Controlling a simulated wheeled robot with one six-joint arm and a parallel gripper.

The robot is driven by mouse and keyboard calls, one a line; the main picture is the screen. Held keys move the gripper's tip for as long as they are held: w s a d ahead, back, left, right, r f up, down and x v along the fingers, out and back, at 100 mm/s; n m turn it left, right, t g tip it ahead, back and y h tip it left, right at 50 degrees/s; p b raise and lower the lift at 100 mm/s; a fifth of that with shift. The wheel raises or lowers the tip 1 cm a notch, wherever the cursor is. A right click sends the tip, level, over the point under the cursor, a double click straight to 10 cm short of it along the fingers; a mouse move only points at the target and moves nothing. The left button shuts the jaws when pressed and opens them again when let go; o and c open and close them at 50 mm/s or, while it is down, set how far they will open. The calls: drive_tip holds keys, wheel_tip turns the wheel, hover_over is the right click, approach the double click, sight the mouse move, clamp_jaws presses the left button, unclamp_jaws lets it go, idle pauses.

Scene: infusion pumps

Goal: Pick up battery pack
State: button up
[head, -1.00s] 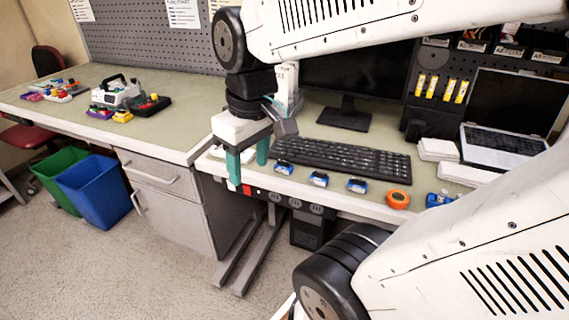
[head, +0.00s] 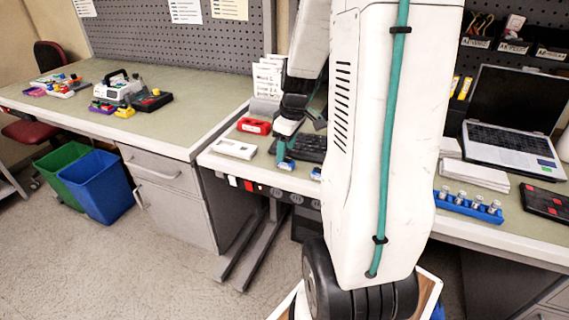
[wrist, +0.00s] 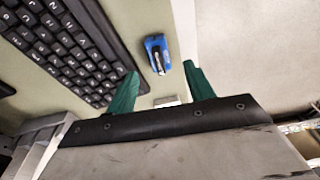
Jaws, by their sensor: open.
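A blue battery pack (wrist: 156,54) with a pale label lies on the desk beside the keyboard in the wrist view. It shows just beyond and between my teal fingertips (wrist: 160,69), with a gap to each finger. In the head view my gripper (head: 283,150) points down over the desk's front edge. A small blue pack (head: 286,165) shows just below it, and another bit of blue (head: 316,173) is partly hidden by my arm. My gripper is open with nothing held. I cannot tell its exact height above the pack.
The black keyboard (wrist: 65,45) lies close to the pack. A red case (head: 254,126) and a white box (head: 234,149) stand left of my gripper. A laptop (head: 510,120) and blue rack (head: 468,206) are at the right. The front strip near the white box is clear.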

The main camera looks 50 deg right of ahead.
sight(286, 157)
wheel_tip(286, 157, down, 4)
drive_tip(key=shift+w+f, duration=0.1)
drive_tip(key=shift+w, duration=0.05)
drive_tip(key=c, duration=1.1)
